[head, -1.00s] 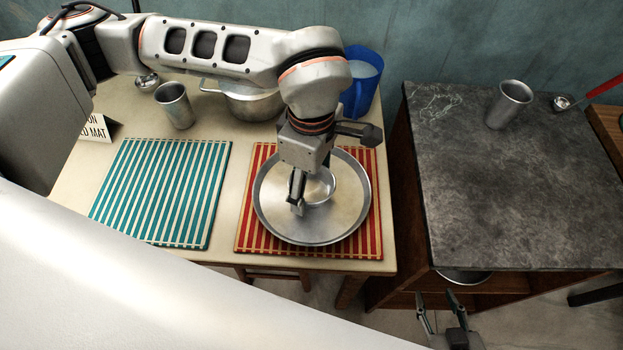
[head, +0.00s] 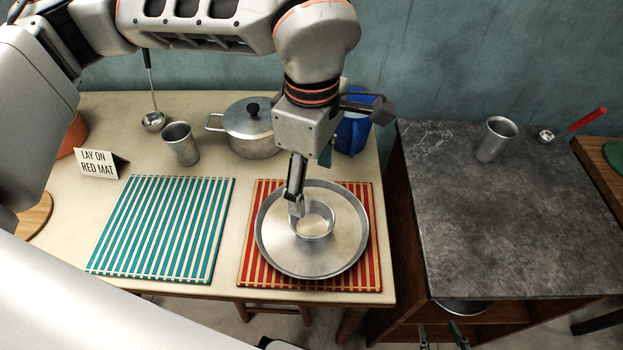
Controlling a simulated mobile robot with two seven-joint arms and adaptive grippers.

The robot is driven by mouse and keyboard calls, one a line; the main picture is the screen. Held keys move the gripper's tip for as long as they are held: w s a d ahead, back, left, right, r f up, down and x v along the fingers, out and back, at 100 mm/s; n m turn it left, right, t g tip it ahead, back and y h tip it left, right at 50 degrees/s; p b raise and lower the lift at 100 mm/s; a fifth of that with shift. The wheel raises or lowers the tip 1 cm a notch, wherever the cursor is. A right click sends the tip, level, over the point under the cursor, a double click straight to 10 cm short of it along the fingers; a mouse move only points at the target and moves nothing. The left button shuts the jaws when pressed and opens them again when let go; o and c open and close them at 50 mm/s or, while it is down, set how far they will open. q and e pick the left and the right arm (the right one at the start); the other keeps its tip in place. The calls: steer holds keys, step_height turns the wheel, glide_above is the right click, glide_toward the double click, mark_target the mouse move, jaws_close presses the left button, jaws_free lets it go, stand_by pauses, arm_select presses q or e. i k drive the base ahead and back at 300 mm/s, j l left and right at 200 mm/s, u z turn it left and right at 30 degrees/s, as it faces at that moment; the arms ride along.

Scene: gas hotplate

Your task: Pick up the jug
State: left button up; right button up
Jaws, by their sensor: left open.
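The blue jug (head: 352,133) stands at the back right of the cream table, against the wall. My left gripper and wrist hide part of it, and something pale shows inside its mouth. My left gripper (head: 311,182) is open and empty, pointing down in front of the jug, over the back left of the round metal pan in the picture. It appears apart from the jug. My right gripper (head: 441,338) is at the bottom edge, in front of the dark cabinet, with its two fingers apart and nothing seen between them.
The metal pan (head: 272,247), with a small bowl (head: 314,227) in it, lies on the red striped mat (head: 250,276). The teal mat (head: 163,228) is empty.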

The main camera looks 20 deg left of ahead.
mark_target(351, 130)
steer(key=k, duration=1)
